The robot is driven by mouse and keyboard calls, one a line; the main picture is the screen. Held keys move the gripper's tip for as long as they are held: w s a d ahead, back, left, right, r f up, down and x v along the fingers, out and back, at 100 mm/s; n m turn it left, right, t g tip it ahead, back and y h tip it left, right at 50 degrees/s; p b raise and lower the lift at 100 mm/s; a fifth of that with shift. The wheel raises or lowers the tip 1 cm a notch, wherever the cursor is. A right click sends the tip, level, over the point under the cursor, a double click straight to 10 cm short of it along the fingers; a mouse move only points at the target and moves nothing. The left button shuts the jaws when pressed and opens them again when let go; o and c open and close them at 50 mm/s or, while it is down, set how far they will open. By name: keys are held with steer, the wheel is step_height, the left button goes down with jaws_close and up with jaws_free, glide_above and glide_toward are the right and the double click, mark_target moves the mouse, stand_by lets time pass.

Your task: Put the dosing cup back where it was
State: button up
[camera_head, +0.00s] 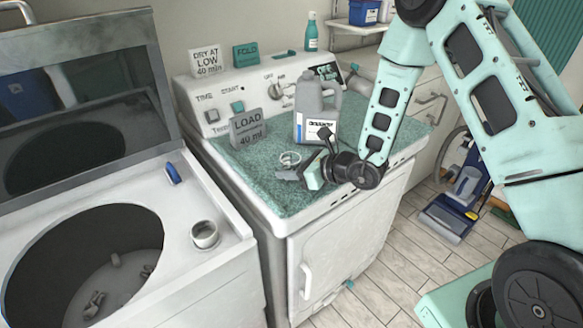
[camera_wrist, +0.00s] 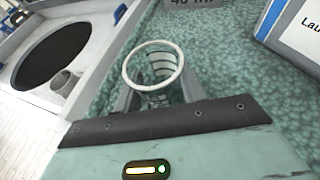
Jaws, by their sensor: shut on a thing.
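The dosing cup (camera_head: 290,158) is a small clear cup with a white rim, over the green mat (camera_head: 262,185) on the dryer top. Whether the cup's base touches the mat cannot be told. The grey detergent jug (camera_head: 317,115) stands on the mat behind and right of the cup.
A grey "LOAD 40 ml" sign (camera_head: 248,128) stands left of the jug. At left is the open washer (camera_head: 215,268), with a small grey-white round container (camera_head: 205,235) on its top edge and a blue item (camera_head: 173,174) behind. Mat left of my gripper is clear.

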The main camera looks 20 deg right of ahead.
steer(key=shift+f, duration=0.2)
steer(key=o, duration=1)
steer(key=shift+r, duration=0.1)
